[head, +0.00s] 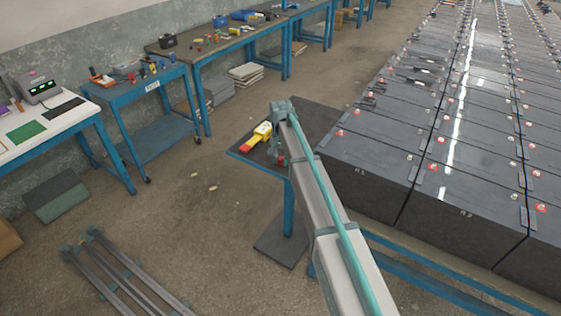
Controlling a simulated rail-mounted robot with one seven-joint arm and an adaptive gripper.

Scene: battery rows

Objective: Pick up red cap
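A small red object (281,160), which may be the red cap, shows on the small dark-topped table (240,150), right at the end of my arm. My gripper (276,150) points down over this table, close to the red object. The gripper is small and partly hidden by my arm, so I cannot tell whether it is open or touching the red object. Red caps also show on the batteries, such as one on the near row (434,168).
A yellow tool with a red end (257,137) lies left of my gripper. Long rows of dark batteries (385,150) stand to the right. Blue workbenches (215,60) line the left wall. Metal rails (120,275) lie on the floor. The middle floor is mostly clear.

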